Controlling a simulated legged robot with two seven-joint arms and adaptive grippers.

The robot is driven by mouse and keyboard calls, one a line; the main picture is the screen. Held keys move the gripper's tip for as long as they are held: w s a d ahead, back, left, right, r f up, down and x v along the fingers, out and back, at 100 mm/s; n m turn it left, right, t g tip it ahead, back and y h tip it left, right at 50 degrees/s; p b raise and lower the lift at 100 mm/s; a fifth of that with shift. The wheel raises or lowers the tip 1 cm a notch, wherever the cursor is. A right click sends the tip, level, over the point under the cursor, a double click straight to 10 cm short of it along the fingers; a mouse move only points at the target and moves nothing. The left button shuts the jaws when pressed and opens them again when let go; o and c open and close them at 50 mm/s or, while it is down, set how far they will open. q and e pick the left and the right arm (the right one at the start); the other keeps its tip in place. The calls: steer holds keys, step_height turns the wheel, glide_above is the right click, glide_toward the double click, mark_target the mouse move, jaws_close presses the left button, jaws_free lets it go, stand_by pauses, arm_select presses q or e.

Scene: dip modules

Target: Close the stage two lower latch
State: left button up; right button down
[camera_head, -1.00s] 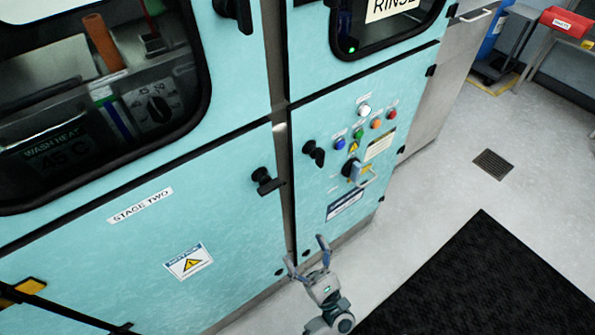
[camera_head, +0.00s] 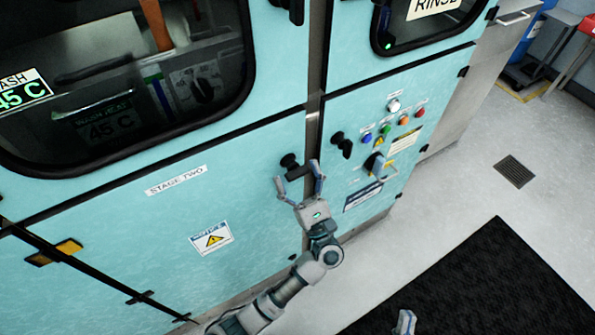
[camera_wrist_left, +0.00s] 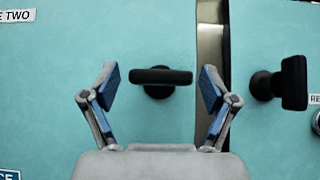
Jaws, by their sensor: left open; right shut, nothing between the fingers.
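The stage two lower latch (camera_head: 292,166) is a black handle on the right edge of the turquoise STAGE TWO door (camera_head: 120,240). In the left wrist view the latch (camera_wrist_left: 160,76) shows its bar lying horizontally, just left of the metal door gap. My left gripper (camera_head: 297,180) is open, with its fingers either side of the latch. In the left wrist view the left gripper's fingers (camera_wrist_left: 160,88) flank the bar, apart from it. Only a tip of my right gripper (camera_head: 405,322) shows at the bottom edge, shut and empty.
A second black latch (camera_head: 342,145) sits on the panel to the right; it also shows in the left wrist view (camera_wrist_left: 280,84).

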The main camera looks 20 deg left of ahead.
arm_select(q)
steer(key=shift+a+r, duration=0.1)
steer(key=shift+a, duration=0.15)
steer(key=shift+d, duration=0.2)
steer(key=shift+c, duration=0.5)
steer(key=shift+d, duration=0.15)
steer(key=c, duration=0.4)
steer(key=shift+d+r, duration=0.1)
steer(key=c, duration=0.7)
steer(key=shift+o, duration=0.2)
steer(key=shift+a, duration=0.2)
